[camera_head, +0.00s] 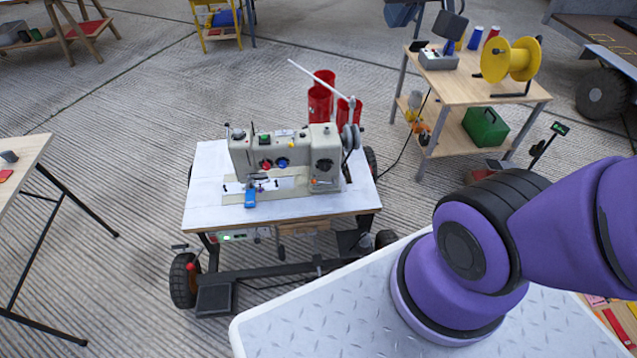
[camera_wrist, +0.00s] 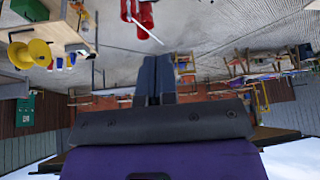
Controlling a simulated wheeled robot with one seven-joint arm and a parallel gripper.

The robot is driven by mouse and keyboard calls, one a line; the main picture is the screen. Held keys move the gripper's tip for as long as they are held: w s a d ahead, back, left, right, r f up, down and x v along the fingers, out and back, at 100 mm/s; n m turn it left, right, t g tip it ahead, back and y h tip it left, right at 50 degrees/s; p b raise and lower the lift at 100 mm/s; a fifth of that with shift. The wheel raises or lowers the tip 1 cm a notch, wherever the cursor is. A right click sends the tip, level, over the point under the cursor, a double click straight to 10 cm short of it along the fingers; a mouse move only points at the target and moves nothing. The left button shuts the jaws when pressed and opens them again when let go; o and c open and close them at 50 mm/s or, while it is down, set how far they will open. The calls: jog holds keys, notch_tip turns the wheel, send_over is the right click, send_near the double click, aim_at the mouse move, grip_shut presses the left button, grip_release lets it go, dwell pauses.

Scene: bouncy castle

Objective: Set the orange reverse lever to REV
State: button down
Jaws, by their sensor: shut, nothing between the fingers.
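The grey-beige sewing machine (camera_head: 285,152) stands on a white-topped wheeled table (camera_head: 208,172) in the middle of the head view. Its front has red and blue knobs and a dark round dial. A small orange spot (camera_head: 314,181) shows low on its right-hand column; it may be the reverse lever, but it is too small to read its setting. My gripper (camera_wrist: 154,62) shows only in the wrist view. Its fingers are together and empty, apart from anything. The machine is not clearly visible in the wrist view.
A wooden bench (camera_head: 460,92) at the back right holds a yellow spool (camera_head: 510,60), with a green box (camera_head: 485,128) below. Another table (camera_head: 25,150) stands at left. Open floor surrounds the wheeled table.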

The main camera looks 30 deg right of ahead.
jog(key=w+d+f+m+t, duration=0.1)
jog(key=w+d+f+m, duration=0.15)
jog(key=w+f, duration=0.8)
jog(key=w+d+f+m, duration=0.25)
jog(key=w+f, duration=0.45)
jog(key=w, duration=0.7)
jog(key=w+d+f+m, duration=0.2)
jog(key=w+f, duration=0.2)
jog(key=f, duration=0.6)
notch_tip(320, 180, down, 19)
jog(key=w+d+m+t+y, duration=0.1)
jog(key=w+m, duration=0.1)
jog(key=m, duration=0.1)
jog(key=s+f+m+y, duration=0.1)
jog(key=s+f, duration=0.2)
jog(key=f, duration=0.6)
jog(key=s+a+f+m, duration=0.1)
jog(key=s+f, duration=0.3)
jog(key=f, duration=0.5)
jog(key=shift+a+f+m+t+y, duration=0.25)
jog(key=shift+m+t+y, duration=0.15)
jog(key=shift+m, duration=0.2)
jog(key=shift+s, duration=0.1)
